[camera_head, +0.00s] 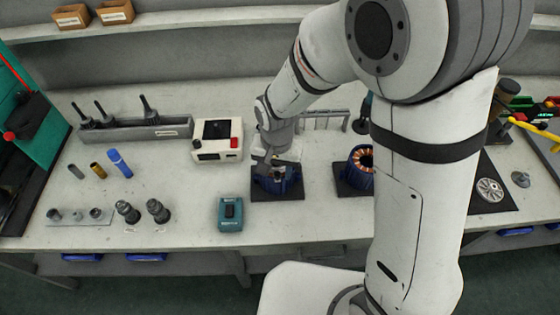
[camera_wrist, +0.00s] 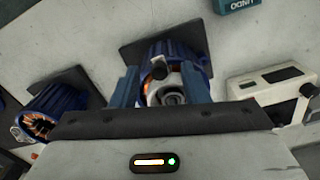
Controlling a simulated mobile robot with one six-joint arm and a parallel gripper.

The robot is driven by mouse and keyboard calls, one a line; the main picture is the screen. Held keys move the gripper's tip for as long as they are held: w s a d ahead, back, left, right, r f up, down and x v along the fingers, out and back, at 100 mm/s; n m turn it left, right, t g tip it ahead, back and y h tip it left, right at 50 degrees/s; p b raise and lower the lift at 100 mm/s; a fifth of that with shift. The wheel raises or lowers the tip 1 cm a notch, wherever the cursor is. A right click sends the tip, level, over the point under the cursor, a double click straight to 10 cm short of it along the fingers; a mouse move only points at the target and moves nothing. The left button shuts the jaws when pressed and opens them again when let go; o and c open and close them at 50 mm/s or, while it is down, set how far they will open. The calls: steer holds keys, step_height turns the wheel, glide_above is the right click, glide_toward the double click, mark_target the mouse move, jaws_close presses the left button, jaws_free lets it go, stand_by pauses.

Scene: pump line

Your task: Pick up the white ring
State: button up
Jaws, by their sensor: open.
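A white ring (camera_wrist: 152,92) shows in the wrist view, partly hidden by my gripper, around or beside a dark round part inside a blue finned motor housing (camera_wrist: 185,52). In the head view the housing (camera_head: 290,188) stands on a dark mat (camera_head: 278,197), and the ring is hard to make out there. My gripper (camera_head: 276,170) is directly above this housing. In the wrist view the two fingers of my gripper (camera_wrist: 162,88) are apart, one on each side of the ring. I cannot tell whether they touch anything.
A second blue housing with copper windings (camera_head: 361,160) stands to the right. A white instrument box (camera_head: 217,140) and a teal box (camera_head: 231,214) are to the left. A tool rack (camera_head: 135,131) and several small parts lie farther left. The bench (camera_head: 185,205) has clear patches between.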

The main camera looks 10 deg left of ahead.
steer(key=shift+f, duration=0.15)
steer(key=shift+c, duration=0.5)
jaws_close()
step_height(320, 180, up, 10)
steer(key=b, duration=0.1)
stand_by(0.3)
